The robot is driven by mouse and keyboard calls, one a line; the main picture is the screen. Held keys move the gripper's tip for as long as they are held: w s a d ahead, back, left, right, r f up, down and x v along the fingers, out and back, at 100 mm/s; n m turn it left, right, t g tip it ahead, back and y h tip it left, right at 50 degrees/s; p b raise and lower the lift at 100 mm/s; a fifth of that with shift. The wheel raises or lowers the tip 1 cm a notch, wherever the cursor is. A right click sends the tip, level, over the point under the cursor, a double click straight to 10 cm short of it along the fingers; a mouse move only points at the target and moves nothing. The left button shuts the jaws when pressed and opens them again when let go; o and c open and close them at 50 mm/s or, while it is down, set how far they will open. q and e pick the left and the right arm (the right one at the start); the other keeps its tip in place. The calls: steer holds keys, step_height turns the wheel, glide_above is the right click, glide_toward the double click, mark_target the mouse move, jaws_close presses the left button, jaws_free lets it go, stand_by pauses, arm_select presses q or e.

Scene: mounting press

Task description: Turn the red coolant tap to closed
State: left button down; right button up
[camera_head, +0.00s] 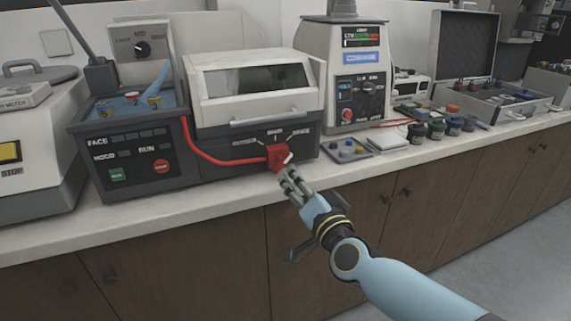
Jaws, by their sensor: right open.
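The red coolant tap (277,156) sits on the front of the mounting press (250,143), below a dark label strip with small white marks. A red hose runs from the left into it. My right gripper (288,176) is just below and in front of the tap, its fingertips close to the tap's lower edge. It is open; I cannot tell whether it touches the tap. The fingers partly hide the tap's lower side. My left gripper is not in view.
Left of the tap is a control panel with a green button (117,175) and a red button (162,166). To the right, a tray of small parts (348,150), several dark jars (437,128) and an open case (500,101) stand on the counter. The counter's front edge runs below the tap.

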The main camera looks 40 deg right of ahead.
mark_target(284, 164)
steer(key=x, duration=0.7)
steer(key=shift+w+f+b, duration=0.1)
steer(key=shift+w+b, duration=0.15)
steer(key=shift+b, duration=0.15)
jaws_close()
